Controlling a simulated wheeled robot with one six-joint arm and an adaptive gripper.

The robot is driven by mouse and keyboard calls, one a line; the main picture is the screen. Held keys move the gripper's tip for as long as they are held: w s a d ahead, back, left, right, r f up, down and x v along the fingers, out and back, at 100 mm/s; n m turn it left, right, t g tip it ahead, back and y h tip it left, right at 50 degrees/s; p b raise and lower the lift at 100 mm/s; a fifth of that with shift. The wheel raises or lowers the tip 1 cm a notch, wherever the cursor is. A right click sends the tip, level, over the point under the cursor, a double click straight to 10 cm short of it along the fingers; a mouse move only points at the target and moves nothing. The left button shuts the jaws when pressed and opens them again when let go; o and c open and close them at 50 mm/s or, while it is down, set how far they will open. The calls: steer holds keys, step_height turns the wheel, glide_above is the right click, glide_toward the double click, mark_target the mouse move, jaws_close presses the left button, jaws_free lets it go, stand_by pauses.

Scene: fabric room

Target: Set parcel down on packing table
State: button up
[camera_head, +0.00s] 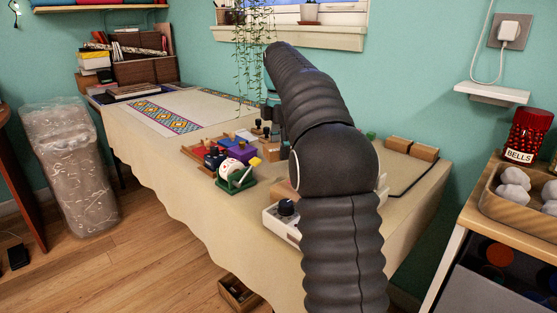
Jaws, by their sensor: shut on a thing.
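The table (215,222) is covered with a cream cloth and runs along the teal wall. It looks like the packing table. My black ribbed arm rises from the bottom of the head view and reaches over the table. My gripper is hidden behind the arm, so its jaws and anything in them do not show. I cannot make out a parcel on the table.
Small coloured items in a wooden tray (190,149), a green-based tape dispenser (236,179) and a white device with a black knob (275,222) crowd the table's middle. A patterned runner (165,116) lies farther back. A plastic-wrapped bundle (68,170) stands on the floor at left.

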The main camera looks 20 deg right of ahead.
mark_target(280, 171)
steer(key=shift+w+f+b, duration=0.1)
steer(key=shift+f+b, duration=0.55)
steer(key=shift+f, duration=1.4)
steer(key=shift+f, duration=0.1)
steer(key=o, duration=1.2)
steer(key=shift+c, duration=0.2)
step_height(280, 171, up, 12)
steer(key=p, duration=0.4)
